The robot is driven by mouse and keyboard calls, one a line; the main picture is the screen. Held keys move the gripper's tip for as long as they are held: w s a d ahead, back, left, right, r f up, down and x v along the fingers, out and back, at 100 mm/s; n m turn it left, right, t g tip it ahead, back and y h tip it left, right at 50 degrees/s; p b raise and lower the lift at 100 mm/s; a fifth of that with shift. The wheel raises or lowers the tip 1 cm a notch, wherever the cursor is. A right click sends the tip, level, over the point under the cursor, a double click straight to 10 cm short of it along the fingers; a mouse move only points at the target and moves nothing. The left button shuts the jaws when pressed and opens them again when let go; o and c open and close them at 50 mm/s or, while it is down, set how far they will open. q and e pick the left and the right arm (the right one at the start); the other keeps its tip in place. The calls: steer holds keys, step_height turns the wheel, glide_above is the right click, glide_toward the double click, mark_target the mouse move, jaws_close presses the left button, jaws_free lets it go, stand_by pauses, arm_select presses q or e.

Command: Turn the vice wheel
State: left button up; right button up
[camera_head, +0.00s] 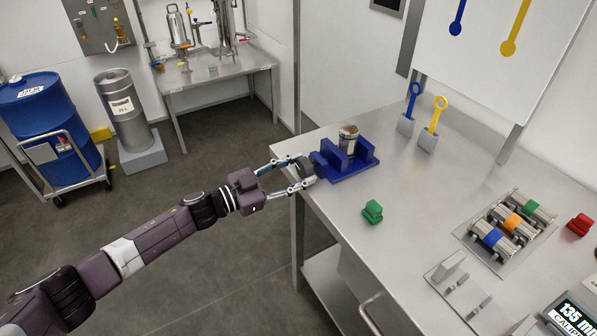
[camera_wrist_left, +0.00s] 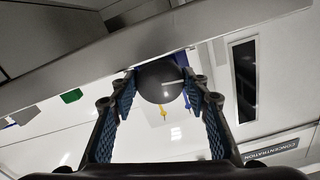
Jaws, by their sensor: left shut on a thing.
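The blue vice (camera_head: 345,162) stands at the table's left edge and holds an upright metal cylinder with a brown top (camera_head: 347,138) between its jaws. The dark round vice wheel (camera_head: 306,170) is on the vice's left end, by the table edge. My left gripper (camera_head: 303,174) reaches it from the left and is shut on it, one finger on each side. In the left wrist view the wheel (camera_wrist_left: 160,82) is a dark disc between the blue-padded fingertips. The gripper partly hides the wheel in the head view. My right gripper is not in view.
A green block (camera_head: 372,211) lies in front of the vice. Blue (camera_head: 413,99) and yellow (camera_head: 437,113) ring-handled tools stand in holders behind. A rack of coloured cylinders (camera_head: 507,227) and a red block (camera_head: 580,224) are at right. The floor left of the table is free around my arm.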

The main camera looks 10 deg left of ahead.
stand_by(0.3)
arm_select(q)
steer(key=o, duration=1.2)
steer(key=shift+c, duration=0.2)
steer(key=v, duration=1.2)
steer(key=shift+w+f, duration=0.1)
